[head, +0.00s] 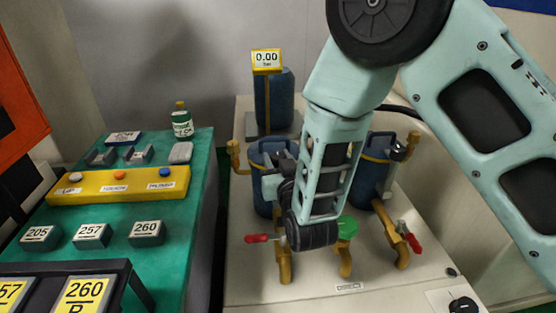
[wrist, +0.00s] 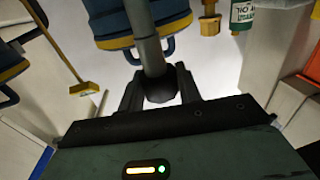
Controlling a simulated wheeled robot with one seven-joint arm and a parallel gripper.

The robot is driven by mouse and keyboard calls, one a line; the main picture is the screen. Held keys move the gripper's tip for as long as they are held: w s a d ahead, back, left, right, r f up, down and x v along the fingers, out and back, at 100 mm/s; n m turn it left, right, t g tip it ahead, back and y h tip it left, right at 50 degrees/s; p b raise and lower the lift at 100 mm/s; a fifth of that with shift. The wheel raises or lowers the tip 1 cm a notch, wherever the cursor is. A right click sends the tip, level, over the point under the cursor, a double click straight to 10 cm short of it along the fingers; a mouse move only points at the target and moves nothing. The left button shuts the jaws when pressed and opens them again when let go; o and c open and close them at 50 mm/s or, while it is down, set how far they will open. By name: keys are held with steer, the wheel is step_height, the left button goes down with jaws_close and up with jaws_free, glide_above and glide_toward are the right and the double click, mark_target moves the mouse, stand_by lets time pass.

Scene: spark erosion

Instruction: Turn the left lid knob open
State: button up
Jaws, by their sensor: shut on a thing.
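The left blue container (head: 262,200) with a yellow band stands partly behind my gripper. It also shows at the top of the wrist view (wrist: 112,24). In the wrist view, a grey rod (wrist: 143,35) runs along this container and ends in the dark left lid knob (wrist: 161,90). My gripper (wrist: 160,93) has one finger on each side of the knob and is shut on it. In the head view, my gripper (head: 279,187) reaches the container's upper front, and the arm hides the knob. How far the knob is turned cannot be told.
The right blue container (head: 370,185) and its knob (head: 397,152) stand close by. A rear container (head: 274,98) carries a 0.00 display (head: 267,61). Brass pipes with red handles (head: 256,238) stand in front. A green bench (head: 180,235) lies to the left.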

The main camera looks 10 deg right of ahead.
steer(key=shift+f+y, duration=0.1)
steer(key=shift+y, duration=0.2)
steer(key=n+g+y+b, duration=0.1)
steer(key=n+y+b, duration=0.1)
steer(key=n+g+y+b, duration=0.1)
steer(key=y+b, duration=0.1)
steer(key=y, duration=0.1)
steer(key=shift+d+f+n, duration=0.1)
steer(key=shift+d+n, duration=0.05)
steer(key=shift+n, duration=0.25)
steer(key=n+g+y+b, duration=0.2)
steer(key=n+g+y, duration=0.2)
steer(key=y, duration=0.1)
steer(key=shift+w+n+g, duration=0.1)
steer(key=shift+n+g, duration=0.2)
steer(key=shift+g, duration=0.1)
steer(key=n+g+y, duration=0.2)
steer(key=g, duration=0.1)
steer(key=n+g+y, duration=0.1)
steer(key=shift+r+n+g, duration=0.25)
steer(key=shift+n+g, duration=0.05)
steer(key=shift+g, duration=0.1)
steer(key=n+g, duration=0.2)
steer(key=g, duration=0.2)
steer(key=n+g+y+p, duration=0.1)
steer(key=n+g, duration=0.2)
steer(key=g, duration=0.1)
steer(key=shift+n+g+p, duration=0.3)
steer(key=shift+g, duration=0.4)
